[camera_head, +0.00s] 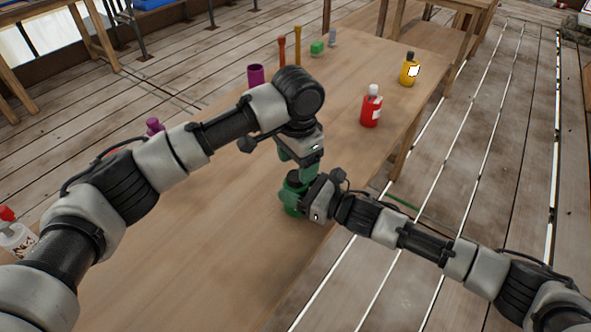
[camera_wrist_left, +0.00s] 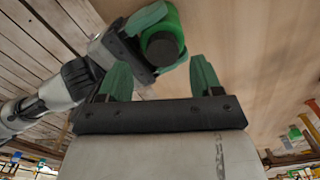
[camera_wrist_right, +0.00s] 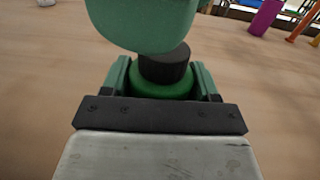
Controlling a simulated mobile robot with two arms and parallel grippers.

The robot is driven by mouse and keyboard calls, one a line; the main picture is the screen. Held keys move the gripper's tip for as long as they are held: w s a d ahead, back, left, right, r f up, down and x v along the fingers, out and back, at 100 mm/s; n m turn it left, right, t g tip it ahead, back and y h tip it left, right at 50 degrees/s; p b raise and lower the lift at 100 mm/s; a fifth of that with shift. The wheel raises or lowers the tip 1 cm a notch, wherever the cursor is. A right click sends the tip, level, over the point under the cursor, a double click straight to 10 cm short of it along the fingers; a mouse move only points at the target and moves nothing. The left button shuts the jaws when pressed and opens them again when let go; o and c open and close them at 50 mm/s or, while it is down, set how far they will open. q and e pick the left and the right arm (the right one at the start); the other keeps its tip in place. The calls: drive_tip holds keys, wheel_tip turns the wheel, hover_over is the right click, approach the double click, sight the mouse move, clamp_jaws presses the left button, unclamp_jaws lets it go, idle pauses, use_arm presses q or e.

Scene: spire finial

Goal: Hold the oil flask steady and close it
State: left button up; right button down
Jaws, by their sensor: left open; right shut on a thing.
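The green oil flask (camera_head: 292,198) stands upright near the table's right edge. My right gripper (camera_head: 308,195) is shut around its body, with one finger on each side in the right wrist view (camera_wrist_right: 163,80). A black cap (camera_wrist_right: 165,65) sits on top of the flask; I cannot tell if it is tight. The cap also shows end-on in the left wrist view (camera_wrist_left: 163,48). My left gripper (camera_head: 302,165) is open and empty just above the cap. Its fingers (camera_wrist_left: 161,65) point towards the flask, and the cap is not between them. A green left finger partly hides the cap's top in the right wrist view.
A red bottle (camera_head: 371,108) and a yellow bottle (camera_head: 409,70) stand farther back along the right edge. A purple cup (camera_head: 256,75), upright sticks (camera_head: 297,46) and a green block (camera_head: 317,48) stand at the back. A red-capped white bottle (camera_head: 14,236) is far left. The wooden tabletop (camera_head: 200,240) is bare left of the flask.

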sight(296, 176)
use_arm(q)
drive_tip(key=shift+r, duration=0.5)
drive_tip(key=shift+a, duration=0.1)
drive_tip(key=shift+c, duration=0.4)
drive_tip(key=shift+r, duration=0.1)
drive_tip(key=shift+c, duration=1)
drive_tip(key=shift+r+n, duration=1.5)
drive_tip(key=shift+n, duration=0.3)
drive_tip(key=shift+f, duration=4.05)
